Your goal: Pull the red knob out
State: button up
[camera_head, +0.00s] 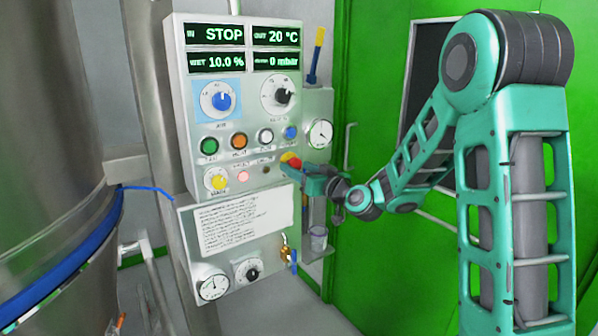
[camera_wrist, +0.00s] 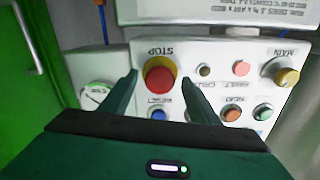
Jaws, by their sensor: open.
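The red knob (camera_wrist: 159,80) sits on a yellow base on the control panel, under the upside-down label STOP in the wrist view. In the head view the red knob (camera_head: 291,160) is at the panel's lower right, partly hidden by my gripper. My gripper (camera_wrist: 160,85) is open, with one finger on each side of the knob. The right finger appears close to the yellow base; I cannot tell whether either finger touches it. In the head view my gripper (camera_head: 300,170) reaches the panel from the right.
The panel (camera_head: 200,110) carries displays reading STOP and 20 °C, several coloured buttons and dials. A yellow knob (camera_head: 216,180) is at its lower left. A gauge (camera_head: 320,133) is right of the panel. A steel vessel (camera_head: 50,130) stands left. A green wall (camera_head: 370,60) is behind.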

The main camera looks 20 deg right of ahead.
jog(key=shift+c, duration=0.7)
grip_shut()
jog(key=shift+s+d, duration=0.4)
jog(key=shift+s, duration=0.1)
jog(key=shift+s+a+f, duration=0.1)
jog(key=shift+o, duration=0.7)
grip_release()
jog(key=shift+s+a, duration=0.1)
jog(key=v, duration=1)
jog(key=shift+s, duration=0.3)
